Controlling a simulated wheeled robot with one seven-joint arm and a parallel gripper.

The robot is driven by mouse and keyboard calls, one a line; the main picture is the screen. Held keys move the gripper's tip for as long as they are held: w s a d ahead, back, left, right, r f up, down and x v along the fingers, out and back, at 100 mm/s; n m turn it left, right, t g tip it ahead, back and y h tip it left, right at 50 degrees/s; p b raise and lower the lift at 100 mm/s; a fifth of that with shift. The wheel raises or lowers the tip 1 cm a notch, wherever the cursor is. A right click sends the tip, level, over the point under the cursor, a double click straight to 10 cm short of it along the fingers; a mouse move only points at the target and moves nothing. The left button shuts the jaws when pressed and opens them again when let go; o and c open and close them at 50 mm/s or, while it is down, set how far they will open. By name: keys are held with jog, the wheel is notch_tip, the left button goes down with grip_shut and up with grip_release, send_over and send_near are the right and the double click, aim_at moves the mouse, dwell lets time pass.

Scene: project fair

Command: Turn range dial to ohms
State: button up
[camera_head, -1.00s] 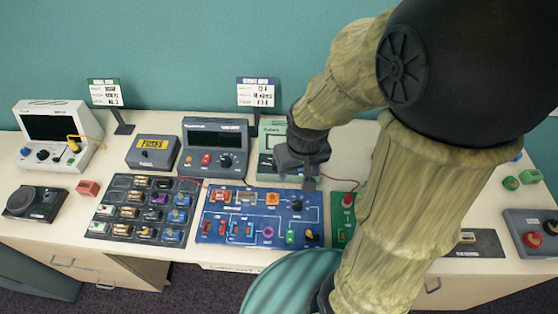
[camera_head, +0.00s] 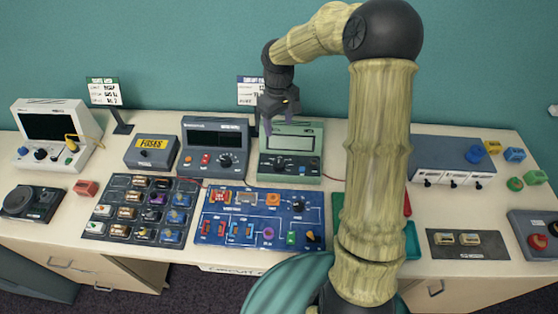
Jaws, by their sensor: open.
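The green meter (camera_head: 315,133) stands at the back middle of the bench, with a grey display on its sloped face. A round black dial (camera_head: 279,163) and smaller controls sit in a row under the display. I cannot read the range marks or where the dial points. My gripper (camera_head: 278,118) is open and empty, raised above the top left of the meter. It is apart from the dial and hides part of the meter's top edge.
A grey instrument (camera_head: 213,138) with its own dial stands left of the meter. The blue circuit board (camera_head: 265,207) lies in front. A dark tray (camera_head: 130,187) of parts is further left. A sign (camera_head: 249,90) stands behind. My arm covers the area right of the meter.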

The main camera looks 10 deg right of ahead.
aim_at(279, 164)
notch_tip(279, 164, down, 18)
jog(key=p, duration=0.3)
jog(key=shift+r+p, duration=0.25)
jog(key=shift+p, duration=0.05)
jog(key=c, duration=1)
